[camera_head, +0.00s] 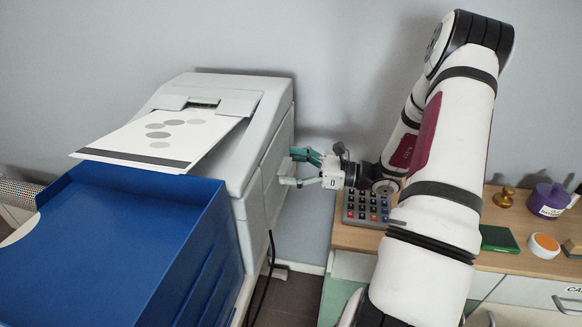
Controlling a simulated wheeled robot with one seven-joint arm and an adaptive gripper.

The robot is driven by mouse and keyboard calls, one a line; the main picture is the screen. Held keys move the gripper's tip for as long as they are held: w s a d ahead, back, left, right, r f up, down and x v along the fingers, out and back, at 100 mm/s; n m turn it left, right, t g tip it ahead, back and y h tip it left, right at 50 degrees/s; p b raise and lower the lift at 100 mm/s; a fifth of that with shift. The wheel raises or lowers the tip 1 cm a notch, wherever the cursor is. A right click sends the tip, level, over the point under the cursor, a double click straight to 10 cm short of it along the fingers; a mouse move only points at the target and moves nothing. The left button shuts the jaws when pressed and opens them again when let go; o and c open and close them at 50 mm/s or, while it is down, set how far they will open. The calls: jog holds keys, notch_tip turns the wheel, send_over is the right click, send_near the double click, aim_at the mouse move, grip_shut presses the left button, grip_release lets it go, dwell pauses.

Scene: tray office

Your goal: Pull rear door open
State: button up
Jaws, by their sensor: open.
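A light grey printer (220,91) stands left of the middle, with a printed sheet (160,140) lying on its sloping top. Its right side panel (270,172) faces my gripper; I take this for the rear door, and it looks closed. My gripper (288,168) is open and points left at this panel. Its fingertips are at or very close to the panel's edge; I cannot tell whether they touch. Any handle there is too small to make out.
A blue tray unit (120,245) stands in front of the printer. A calculator (366,206) lies on the wooden desk (350,237) below my wrist. A purple pot (548,200), a green block (498,239) and an orange-topped jar (545,245) are farther right. A dark cable (266,275) hangs beside the printer.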

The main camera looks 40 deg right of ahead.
jog(key=c, duration=1.7)
jog(key=shift+s+d+f+t+y, duration=0.25)
jog(key=shift+s+d+f, duration=0.2)
jog(key=shift+s, duration=0.2)
jog(key=shift+s+d+f+t+y, duration=0.25)
jog(key=shift+s+d+f, duration=0.1)
jog(key=shift+s+d, duration=0.2)
jog(key=shift+s+d+f, duration=0.25)
jog(key=shift+s+f, duration=0.15)
jog(key=shift+f, duration=0.15)
jog(key=shift+s+d+f, duration=0.25)
jog(key=shift+s+f, duration=0.15)
jog(key=shift+f, duration=0.15)
